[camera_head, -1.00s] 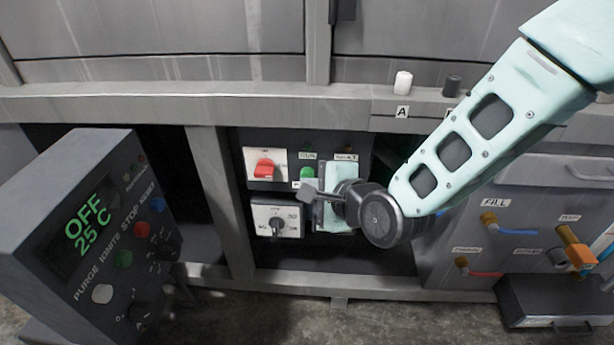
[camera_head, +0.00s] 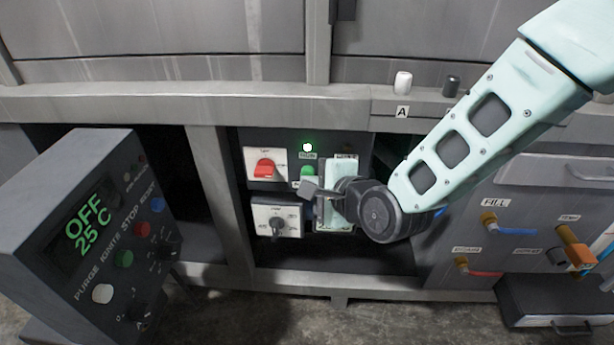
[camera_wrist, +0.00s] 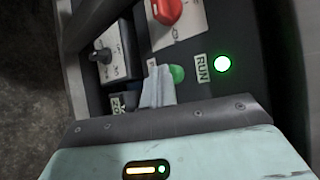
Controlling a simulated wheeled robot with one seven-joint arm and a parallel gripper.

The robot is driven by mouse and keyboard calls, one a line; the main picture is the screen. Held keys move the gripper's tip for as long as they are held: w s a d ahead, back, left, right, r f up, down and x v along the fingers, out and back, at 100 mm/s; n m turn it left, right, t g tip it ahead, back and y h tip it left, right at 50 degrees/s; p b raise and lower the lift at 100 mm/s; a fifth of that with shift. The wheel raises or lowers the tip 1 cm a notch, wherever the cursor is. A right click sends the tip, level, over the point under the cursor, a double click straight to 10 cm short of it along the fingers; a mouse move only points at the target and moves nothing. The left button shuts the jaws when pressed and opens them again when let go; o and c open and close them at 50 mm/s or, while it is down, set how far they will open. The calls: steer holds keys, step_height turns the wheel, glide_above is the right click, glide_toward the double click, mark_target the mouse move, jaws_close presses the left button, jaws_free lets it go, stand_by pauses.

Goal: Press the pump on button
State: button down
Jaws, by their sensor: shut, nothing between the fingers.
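The green pump on button (camera_head: 307,171) is on the dark control panel, below a small lit green lamp (camera_head: 307,147). In the wrist view the green button (camera_wrist: 177,73) shows beside the lit lamp (camera_wrist: 222,64) marked RUN. My gripper (camera_head: 307,187) is shut and empty, its fingertips at the lower edge of the button in the head view. In the wrist view my gripper's fingers (camera_wrist: 153,72) are right next to the button and cover part of it. Whether they touch it I cannot tell.
A red switch (camera_head: 264,167) is left of the button and a dark rotary knob (camera_head: 277,225) is below that. A control box (camera_head: 70,165) reading OFF 25 C stands at the left. Pipe fittings marked FILL (camera_head: 489,220) are at the right.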

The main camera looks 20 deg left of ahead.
steer(key=shift+s+d, duration=0.25)
steer(key=shift+s, duration=0.6)
steer(key=s, duration=0.2)
steer(key=s+d, duration=0.1)
steer(key=s, duration=0.2)
steer(key=shift+d, duration=0.1)
stand_by(0.6)
steer(key=s+d+r+n+g+h, duration=0.3)
steer(key=s+d+n, duration=0.25)
steer(key=d, duration=0.35)
steer(key=s+d+r+n+g+h+p, duration=0.1)
steer(key=s+d+r+n+g+h, duration=0.1)
steer(key=s+d+n+h, duration=0.45)
steer(key=s+d+r+n+g, duration=0.3)
steer(key=d+n, duration=0.4)
steer(key=d, duration=0.4)
step_height(320, 180, up, 37)
steer(key=p, duration=3.7)
